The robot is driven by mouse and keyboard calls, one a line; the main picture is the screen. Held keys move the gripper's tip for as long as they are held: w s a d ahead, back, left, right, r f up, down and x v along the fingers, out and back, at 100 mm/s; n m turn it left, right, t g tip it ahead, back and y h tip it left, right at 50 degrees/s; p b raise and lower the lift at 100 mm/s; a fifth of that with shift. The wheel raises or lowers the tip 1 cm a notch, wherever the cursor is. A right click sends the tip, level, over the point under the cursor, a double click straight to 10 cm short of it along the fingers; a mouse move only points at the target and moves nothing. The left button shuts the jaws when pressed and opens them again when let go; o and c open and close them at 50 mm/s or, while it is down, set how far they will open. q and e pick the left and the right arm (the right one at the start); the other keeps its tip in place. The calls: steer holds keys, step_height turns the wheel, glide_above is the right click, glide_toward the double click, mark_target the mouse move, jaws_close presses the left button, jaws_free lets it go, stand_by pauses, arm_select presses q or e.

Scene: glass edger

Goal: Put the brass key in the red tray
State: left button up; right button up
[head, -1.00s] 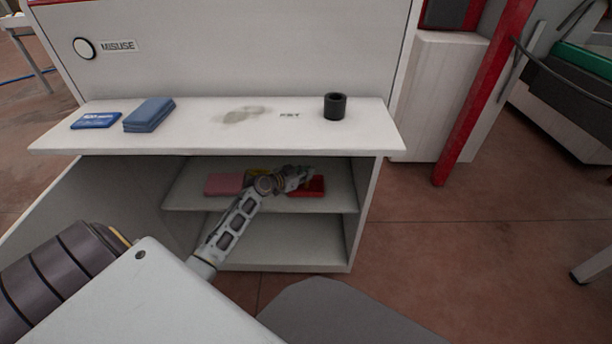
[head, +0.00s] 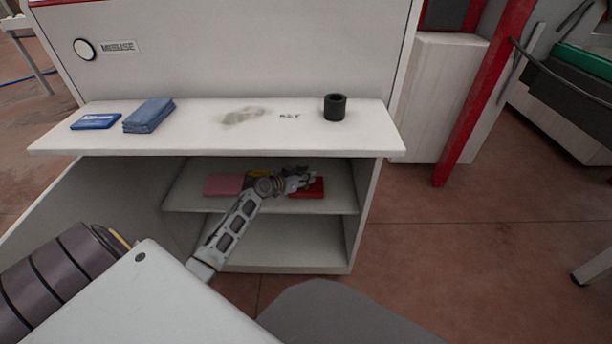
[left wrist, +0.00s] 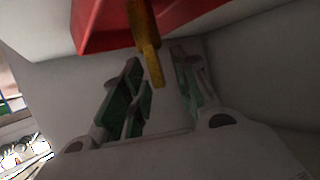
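The red tray (head: 317,190) sits on the upper inner shelf of the cabinet, at the right, partly behind my left gripper (head: 303,180). In the left wrist view the tray (left wrist: 97,25) fills the top edge. The brass key (left wrist: 147,42) shows against it, its near end sticking out past the tray's edge toward the space between my fingers. My left gripper (left wrist: 158,92) is open, its green-padded fingers apart, with no visible grip on the key. I cannot tell whether the key rests on the tray. The key cannot be made out in the head view.
The worktop (head: 205,140) above the shelf bears a black cup (head: 335,107), blue cloths (head: 149,115) and a blue packet (head: 96,121). The cabinet's side wall stands close right.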

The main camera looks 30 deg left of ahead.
arm_select(q)
steer(key=shift+r, duration=0.1)
arm_select(e)
steer(key=shift+r, duration=0.15)
arm_select(q)
steer(key=shift+s, duration=0.1)
steer(key=shift+p+v, duration=0.35)
steer(key=shift+v, duration=1.65)
steer(key=p+v, duration=0.1)
steer(key=v, duration=0.7)
arm_select(e)
steer(key=f, duration=0.2)
steer(key=shift+s+d+f+g, duration=0.1)
steer(key=shift+d+f+g, duration=0.2)
steer(key=shift+f+g, duration=0.1)
steer(key=shift+r, duration=0.15)
